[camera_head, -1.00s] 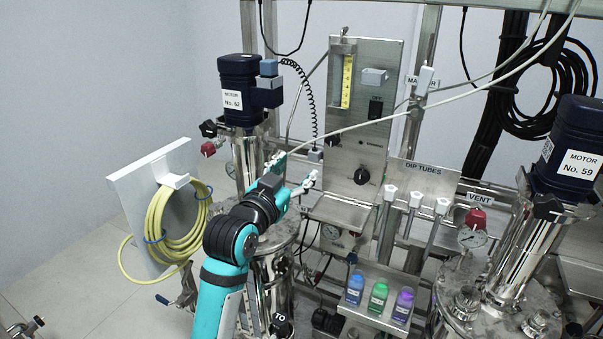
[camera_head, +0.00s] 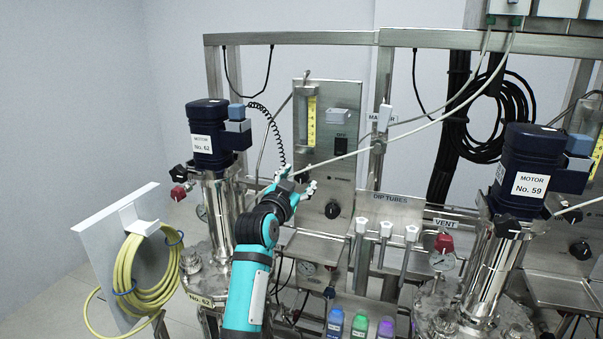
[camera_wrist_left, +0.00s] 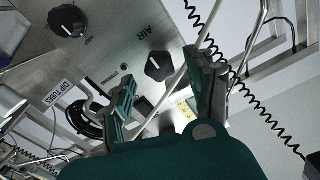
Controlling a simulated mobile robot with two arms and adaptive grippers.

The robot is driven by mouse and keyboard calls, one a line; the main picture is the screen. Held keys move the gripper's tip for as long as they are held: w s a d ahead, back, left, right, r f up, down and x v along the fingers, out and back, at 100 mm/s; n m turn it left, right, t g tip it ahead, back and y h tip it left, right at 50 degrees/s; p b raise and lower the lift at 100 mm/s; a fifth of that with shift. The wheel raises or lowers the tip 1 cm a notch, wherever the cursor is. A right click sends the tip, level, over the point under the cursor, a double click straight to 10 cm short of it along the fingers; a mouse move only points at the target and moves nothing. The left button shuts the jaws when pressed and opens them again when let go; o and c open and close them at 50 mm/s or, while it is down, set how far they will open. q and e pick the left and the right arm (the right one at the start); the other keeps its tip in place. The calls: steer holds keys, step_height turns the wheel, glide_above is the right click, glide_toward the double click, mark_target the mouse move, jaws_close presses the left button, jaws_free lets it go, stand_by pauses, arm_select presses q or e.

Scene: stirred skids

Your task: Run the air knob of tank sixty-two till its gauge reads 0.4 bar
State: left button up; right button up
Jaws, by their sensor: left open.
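Tank sixty-two stands at left, with a "No. 62" tag (camera_head: 201,299) and a dark blue motor (camera_head: 208,138) above it. A steel panel (camera_head: 348,100) beside it carries a yellow-scaled flow tube (camera_head: 311,122). In the left wrist view, the black air knob (camera_wrist_left: 158,66) sits near the "AIR" lettering; in the head view my gripper partly hides it. My left gripper (camera_head: 297,186) is open in front of the panel. Its fingers (camera_wrist_left: 165,95) point toward the knob, apart from it and empty.
Another black knob (camera_head: 332,210) is lower on the panel; it also shows in the wrist view (camera_wrist_left: 67,20). Dip tubes (camera_head: 386,231) and coloured bottles (camera_head: 359,325) stand right of my arm. A yellow hose coil (camera_head: 145,275) hangs at left. A pale tube crosses near my gripper.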

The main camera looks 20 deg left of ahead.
mark_target(301, 177)
arm_select(q)
steer(key=shift+w, duration=1.7)
arm_select(e)
steer(key=shift+w+d+r, duration=0.2)
steer(key=shift+w+d, duration=0.15)
steer(key=shift+w, duration=0.2)
steer(key=shift+w+d+r, duration=0.2)
steer(key=shift+w+d, duration=0.1)
steer(key=shift+w, duration=0.2)
arm_select(q)
steer(key=shift+c, duration=0.4)
jaws_close()
steer(key=shift+p, duration=0.3)
arm_select(e)
steer(key=shift+s, duration=0.35)
